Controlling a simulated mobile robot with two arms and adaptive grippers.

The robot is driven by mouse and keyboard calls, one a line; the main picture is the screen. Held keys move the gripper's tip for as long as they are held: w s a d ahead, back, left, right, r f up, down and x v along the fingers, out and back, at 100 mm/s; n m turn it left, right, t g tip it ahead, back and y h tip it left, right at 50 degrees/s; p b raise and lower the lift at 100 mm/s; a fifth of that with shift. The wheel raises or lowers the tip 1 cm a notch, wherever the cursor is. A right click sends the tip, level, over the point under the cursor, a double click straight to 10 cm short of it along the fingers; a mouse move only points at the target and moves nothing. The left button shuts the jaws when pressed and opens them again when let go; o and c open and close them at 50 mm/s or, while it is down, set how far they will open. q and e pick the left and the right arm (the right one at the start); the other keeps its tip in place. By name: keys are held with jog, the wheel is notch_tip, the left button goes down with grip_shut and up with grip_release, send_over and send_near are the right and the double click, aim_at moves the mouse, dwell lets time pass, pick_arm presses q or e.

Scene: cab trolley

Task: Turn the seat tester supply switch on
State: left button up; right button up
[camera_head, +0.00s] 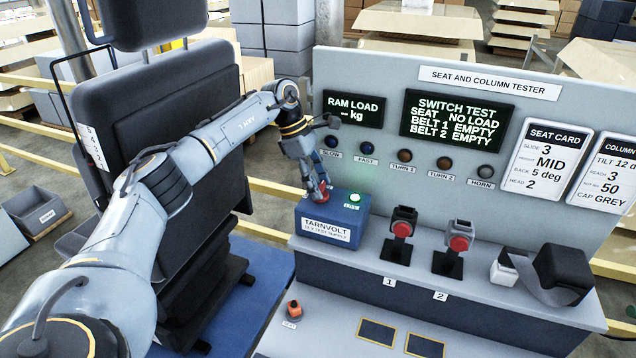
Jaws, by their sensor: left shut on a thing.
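The seat tester supply is a blue box (348,222) labelled TARNVOLT on the left of the bench. A red supply switch (323,198) on its top is mostly covered by my left gripper (319,192). My left gripper points down from above and is shut on the switch. A green lamp (355,198) on the box, right of the switch, glows brightly. The exact turn of the switch is hidden by the fingers. My right gripper is not in view.
The tester panel (376,78) stands behind the box, with lit displays (457,122) and a row of lamps. Two red-buttoned belt buckles (459,243) stand to the right, beside a black belt reel (565,268). A black seat (180,100) stands left, behind my arm.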

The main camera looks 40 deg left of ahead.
pick_arm(q)
jog(key=shift+m, duration=0.5)
jog(key=o, duration=1.1)
jog(key=shift+o, duration=0.2)
jog(key=v, duration=1.2)
jog(key=shift+w, duration=0.2)
